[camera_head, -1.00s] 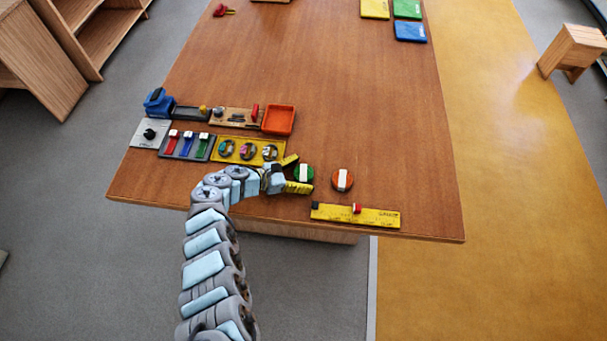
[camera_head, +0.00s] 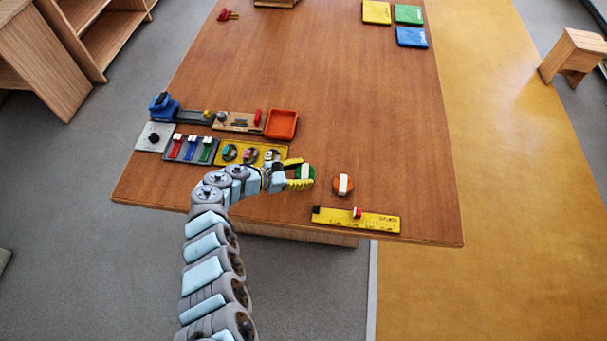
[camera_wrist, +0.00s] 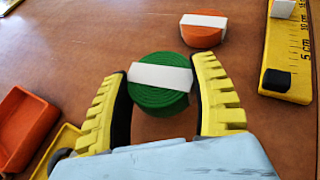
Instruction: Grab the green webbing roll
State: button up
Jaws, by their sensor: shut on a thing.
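The green webbing roll (camera_wrist: 160,99) has a white band across its top and stands on the wooden table. In the wrist view it sits between the two yellow ribbed fingers of my gripper (camera_wrist: 161,97), which are shut on it. In the head view my gripper (camera_head: 301,174) reaches in from the left around the green roll (camera_head: 311,171), and the fingers partly hide it. An orange roll (camera_head: 343,185) with a white band sits apart, to the right of the green one. It also shows in the wrist view (camera_wrist: 202,37).
A yellow ruler gauge (camera_head: 375,221) lies near the table's front edge. A yellow tray (camera_head: 222,160) with several round items and an orange tray (camera_head: 281,124) are left of the roll. Coloured pads lie at the far right. The table's middle is clear.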

aim_at(304, 175)
jog(key=s+r+p, duration=0.2)
jog(key=r+p, duration=0.1)
jog(key=shift+s+d+r, duration=0.15)
jog(key=shift+s+r, duration=0.1)
jog(key=shift+s, duration=0.1)
jog(key=s+r+p, duration=0.4)
jog(key=s+r, duration=0.2)
jog(key=s, duration=0.5)
jog(key=shift+s+r, duration=0.15)
jog(key=shift+r, duration=0.05)
